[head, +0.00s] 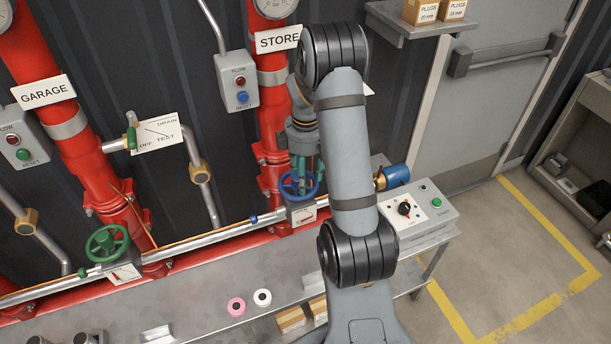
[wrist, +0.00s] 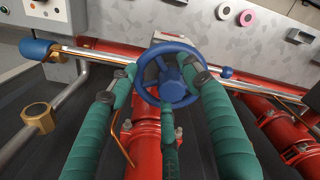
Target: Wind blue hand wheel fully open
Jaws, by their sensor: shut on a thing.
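The blue hand wheel (head: 313,188) sits on the pipe below the STORE riser, partly covered by my gripper (head: 306,165). In the wrist view the blue hand wheel (wrist: 181,91) is near the middle, with its hub and rim showing. The teal fingers of my gripper (wrist: 165,78) close around it: one at the left rim, one at the right rim, and one from below at the hub. A small white plate with a red mark (head: 304,214) shows below the wheel in the head view; its reading is too small to tell.
A green hand wheel (head: 107,244) is on the same pipe to the left. A grey control box (head: 420,208) and blue-capped pipe end (head: 397,174) are to the right. A metal bench (head: 200,310) in front holds a pink ring (head: 236,307) and a white ring (head: 262,297).

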